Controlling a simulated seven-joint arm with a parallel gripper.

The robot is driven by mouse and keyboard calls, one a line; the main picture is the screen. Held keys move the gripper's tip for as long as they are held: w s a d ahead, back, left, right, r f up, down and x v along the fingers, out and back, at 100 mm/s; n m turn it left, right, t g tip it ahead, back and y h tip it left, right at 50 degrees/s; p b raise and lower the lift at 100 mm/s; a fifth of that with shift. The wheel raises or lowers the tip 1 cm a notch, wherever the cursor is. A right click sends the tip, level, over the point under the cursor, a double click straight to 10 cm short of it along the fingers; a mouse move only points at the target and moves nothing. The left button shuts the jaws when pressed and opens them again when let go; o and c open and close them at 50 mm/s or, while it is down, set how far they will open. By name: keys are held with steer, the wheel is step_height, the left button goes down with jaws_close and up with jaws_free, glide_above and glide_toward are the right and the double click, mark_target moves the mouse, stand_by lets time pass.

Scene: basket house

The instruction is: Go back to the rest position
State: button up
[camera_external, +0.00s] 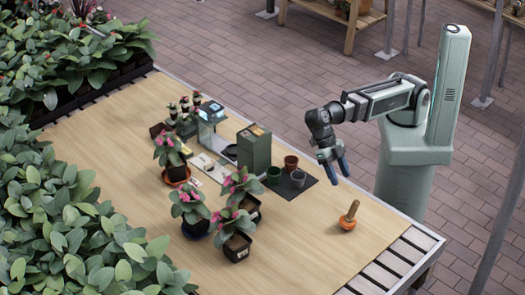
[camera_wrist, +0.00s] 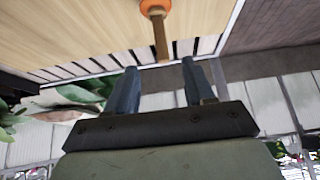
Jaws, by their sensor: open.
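My gripper (camera_external: 333,167) hangs above the right part of the wooden table (camera_external: 300,250), by the dark mat with small pots. Its two blue-grey fingers are apart with nothing between them, as the wrist view also shows (camera_wrist: 157,85). My arm reaches left from its pale green column. A tool with a wooden handle and an orange round base (camera_external: 347,222) stands on the table below and right of the gripper, apart from it. The wrist view shows this orange and wooden tool (camera_wrist: 160,30) beyond the fingertips.
Small pots (camera_external: 298,179) stand on a dark mat (camera_external: 310,181), beside a dark green box (camera_external: 254,150). Several pink-flowered potted plants (camera_external: 190,205) stand further left. Dense leafy plants (camera_external: 60,220) line the left side. The table's front middle is clear.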

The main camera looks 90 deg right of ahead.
steer(key=shift+w+d+r, duration=0.2)
steer(key=shift+d+r, duration=0.05)
steer(key=shift+r, duration=0.25)
